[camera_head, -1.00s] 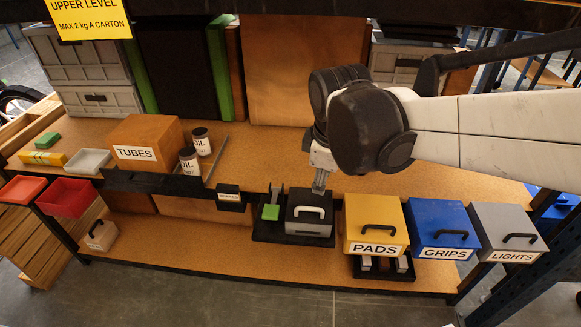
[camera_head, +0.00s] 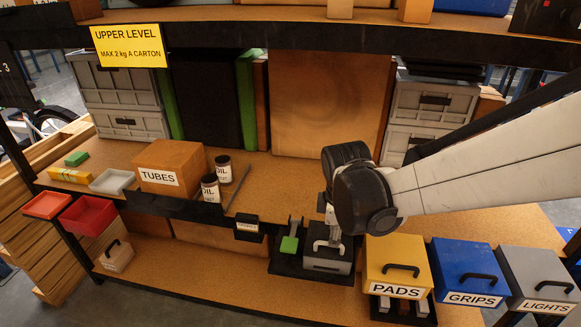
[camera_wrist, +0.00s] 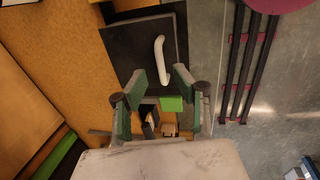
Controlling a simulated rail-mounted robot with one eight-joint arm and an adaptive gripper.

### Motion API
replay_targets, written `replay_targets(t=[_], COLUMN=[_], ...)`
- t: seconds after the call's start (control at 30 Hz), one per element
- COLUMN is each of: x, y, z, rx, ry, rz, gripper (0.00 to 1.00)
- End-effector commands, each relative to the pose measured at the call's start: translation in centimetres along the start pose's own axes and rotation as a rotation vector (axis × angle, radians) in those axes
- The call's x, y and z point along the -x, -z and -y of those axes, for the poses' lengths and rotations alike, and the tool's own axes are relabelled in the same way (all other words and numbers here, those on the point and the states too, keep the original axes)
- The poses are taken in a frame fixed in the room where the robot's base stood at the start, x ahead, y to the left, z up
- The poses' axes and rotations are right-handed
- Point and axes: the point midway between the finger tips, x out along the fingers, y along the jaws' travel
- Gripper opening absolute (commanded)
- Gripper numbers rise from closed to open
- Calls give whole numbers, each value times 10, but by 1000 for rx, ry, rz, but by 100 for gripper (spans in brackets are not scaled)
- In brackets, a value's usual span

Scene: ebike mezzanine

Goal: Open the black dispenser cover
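The black dispenser cover (camera_head: 313,239) sits closed on its grey box at the front edge of the shelf. It carries a white bar handle (camera_head: 327,247). In the wrist view the cover (camera_wrist: 125,52) is a dark square, with the handle (camera_wrist: 160,58) on its right part. My gripper (camera_head: 335,236) is just above the cover, close to the handle. In the wrist view my gripper (camera_wrist: 160,72) is open, and the handle's lower end appears between its two fingertips. I cannot tell whether they touch it.
A green block (camera_head: 289,244) on a stand is left of the dispenser. The yellow PADS box (camera_head: 397,258) stands close on its right, then the blue GRIPS box (camera_head: 467,270) and grey LIGHTS box (camera_head: 536,274). An upper shelf beam (camera_head: 300,37) crosses above.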

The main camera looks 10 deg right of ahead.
Motion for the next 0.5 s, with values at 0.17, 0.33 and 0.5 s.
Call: replay_targets(t=[0.17,0.33,0.5], x=[-25,-37,-40], y=[0,0,0], z=[0,0,0], rx=[0,0,0], ry=[0,-1,-1], rz=[0,0,-1], gripper=[28,28,28])
